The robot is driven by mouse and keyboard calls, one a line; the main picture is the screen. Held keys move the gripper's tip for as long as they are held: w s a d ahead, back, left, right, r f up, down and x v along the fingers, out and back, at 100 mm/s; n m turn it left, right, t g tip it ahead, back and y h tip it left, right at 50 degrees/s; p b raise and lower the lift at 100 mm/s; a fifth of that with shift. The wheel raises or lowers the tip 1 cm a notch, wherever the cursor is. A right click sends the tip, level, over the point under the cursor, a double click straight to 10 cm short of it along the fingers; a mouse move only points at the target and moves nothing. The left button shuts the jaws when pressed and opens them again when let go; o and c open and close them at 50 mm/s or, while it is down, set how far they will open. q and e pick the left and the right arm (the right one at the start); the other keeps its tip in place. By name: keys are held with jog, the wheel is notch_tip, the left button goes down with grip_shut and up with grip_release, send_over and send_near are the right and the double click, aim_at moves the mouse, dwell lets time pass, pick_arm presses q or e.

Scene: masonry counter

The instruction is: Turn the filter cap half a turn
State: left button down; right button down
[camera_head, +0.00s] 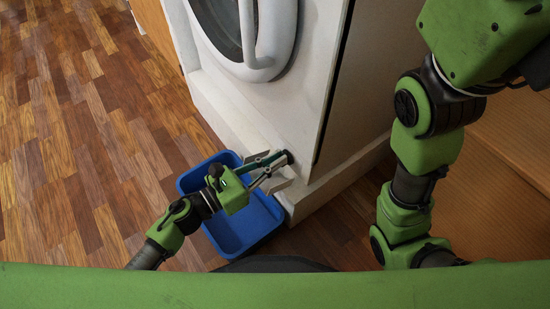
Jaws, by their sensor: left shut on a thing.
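The filter cap (290,157) is a small dark knob low on the front of the white washing machine (318,60), near its right corner. My left gripper (277,165) reaches up from the lower left, and its fingers are shut on the cap. The fingers cover part of the cap, so its turn angle cannot be read. My right arm stands at the right, and its gripper is not in view.
A blue tray (226,242) stands on the floor below my left gripper, in front of the machine. The machine's round door (250,30) is above. Wooden floor (80,150) is clear at the left. A wooden surface (490,170) lies at the right behind my right arm.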

pick_arm(q)
jog(key=n+p, duration=0.1)
jog(key=n, duration=0.1)
jog(key=shift+w+a+n, duration=0.1)
jog(key=shift+w+n, duration=0.05)
jog(key=shift+n, duration=0.25)
jog(key=c, duration=2.2)
grip_release()
jog(key=shift+o, duration=0.2)
jog(key=shift+a, duration=0.1)
jog(key=v, duration=1.2)
